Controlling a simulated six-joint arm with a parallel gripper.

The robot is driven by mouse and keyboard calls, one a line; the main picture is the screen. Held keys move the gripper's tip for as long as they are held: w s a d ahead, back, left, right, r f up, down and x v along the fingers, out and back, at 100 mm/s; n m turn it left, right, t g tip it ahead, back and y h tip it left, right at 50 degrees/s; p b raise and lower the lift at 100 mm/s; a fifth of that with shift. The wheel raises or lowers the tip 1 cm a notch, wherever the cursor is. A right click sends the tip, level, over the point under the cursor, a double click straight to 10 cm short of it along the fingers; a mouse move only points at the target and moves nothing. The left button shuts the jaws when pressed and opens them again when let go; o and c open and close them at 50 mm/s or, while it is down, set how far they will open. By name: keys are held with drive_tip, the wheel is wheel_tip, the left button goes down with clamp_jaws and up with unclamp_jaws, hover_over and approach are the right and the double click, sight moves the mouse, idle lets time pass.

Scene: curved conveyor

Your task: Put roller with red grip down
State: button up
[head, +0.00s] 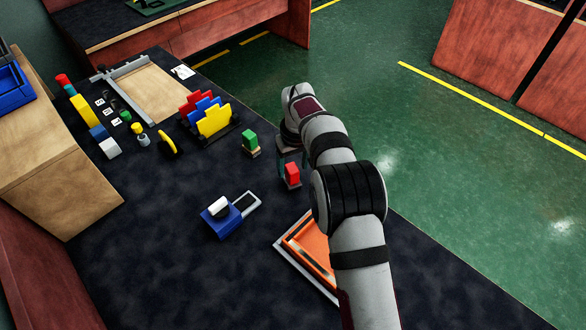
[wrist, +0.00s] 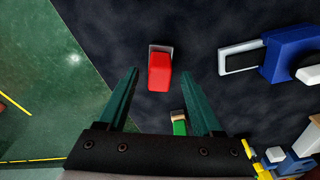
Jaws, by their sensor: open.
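The roller with a red grip (head: 292,173) stands on the dark table, with its red grip up and a pale base edge showing below. In the wrist view the red grip (wrist: 159,70) is between and slightly beyond my fingertips, with dark gaps on both sides. My gripper (head: 290,168) is above it, pointing down, with its two green fingers apart in the wrist view (wrist: 157,72). It holds nothing. I cannot tell the exact height between the fingertips and the grip. Most of the roller's underside is hidden.
A green-topped block (head: 249,142) is close by, with a blue device with a grey loop (head: 222,216) to the left front. An orange tray with a grey rim (head: 290,258) lies in front. A colored rack (head: 207,118) is behind left. The table's right edge is near.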

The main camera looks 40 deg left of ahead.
sight(295, 185)
wheel_tip(295, 185, up, 10)
drive_tip(key=d, duration=0.1)
drive_tip(key=w+d+r+m, duration=0.1)
drive_tip(key=d+r+m, duration=0.25)
drive_tip(key=d, duration=0.65)
drive_tip(key=d+r+m, duration=0.3)
drive_tip(key=d+r, duration=0.2)
drive_tip(key=d, duration=0.5)
drive_tip(key=s+d+r+m, duration=0.1)
drive_tip(key=s+d+m, duration=0.75)
drive_tip(key=d, duration=0.75)
drive_tip(key=s+d+f+m, duration=0.2)
drive_tip(key=s, duration=0.4)
drive_tip(key=s+d+f+m, duration=0.2)
drive_tip(key=s+d, duration=0.1)
drive_tip(key=s, duration=0.4)
drive_tip(key=shift+d+f+g+y, duration=0.2)
drive_tip(key=shift+d+g+y, duration=0.1)
drive_tip(key=shift+g, duration=0.1)
drive_tip(key=shift+o, duration=0.4)
